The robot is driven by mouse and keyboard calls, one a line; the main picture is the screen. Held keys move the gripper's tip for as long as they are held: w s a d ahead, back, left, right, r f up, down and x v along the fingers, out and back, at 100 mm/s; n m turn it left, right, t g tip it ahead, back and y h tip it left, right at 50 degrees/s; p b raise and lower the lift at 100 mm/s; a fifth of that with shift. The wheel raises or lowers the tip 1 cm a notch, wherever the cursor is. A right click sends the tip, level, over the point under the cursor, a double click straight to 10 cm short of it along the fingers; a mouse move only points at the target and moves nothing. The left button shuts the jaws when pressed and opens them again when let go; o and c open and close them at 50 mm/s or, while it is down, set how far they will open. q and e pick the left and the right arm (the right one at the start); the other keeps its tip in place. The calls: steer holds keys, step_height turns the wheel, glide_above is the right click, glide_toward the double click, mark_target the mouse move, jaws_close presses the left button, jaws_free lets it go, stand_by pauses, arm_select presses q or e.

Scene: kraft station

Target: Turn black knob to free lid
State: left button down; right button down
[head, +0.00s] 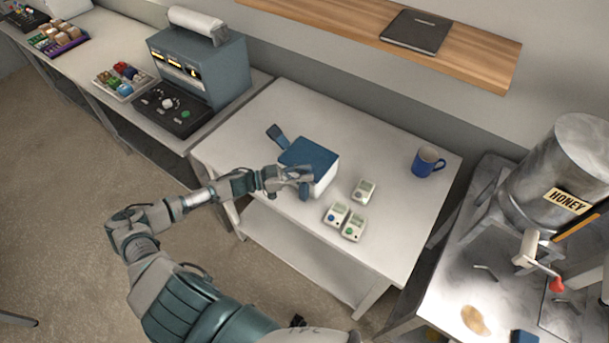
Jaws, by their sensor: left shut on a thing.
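A white box (325,180) with a blue lid (309,157) stands on the white table, and the lid lies flat on top. My left gripper (303,182) is at the near side of the box, low against its front face. It is shut on a small part there, which seems to be the black knob. The knob itself is hidden behind the fingers, so I cannot see how far it is turned. My right gripper is not in view.
On the white table (390,240), a dark blue piece (277,136) stands behind the box. Several small white devices, one of them here (364,191), lie right of it. A blue mug (427,161) stands farther right. A honey tank (565,170) is at the far right.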

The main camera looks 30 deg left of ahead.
arm_select(q)
steer(key=shift+a, duration=0.1)
stand_by(0.4)
steer(key=c, duration=1)
jaws_free()
steer(key=shift+a+f, duration=0.1)
steer(key=v, duration=1.2)
steer(key=shift+w+a+f, duration=0.1)
steer(key=shift+w+a, duration=0.1)
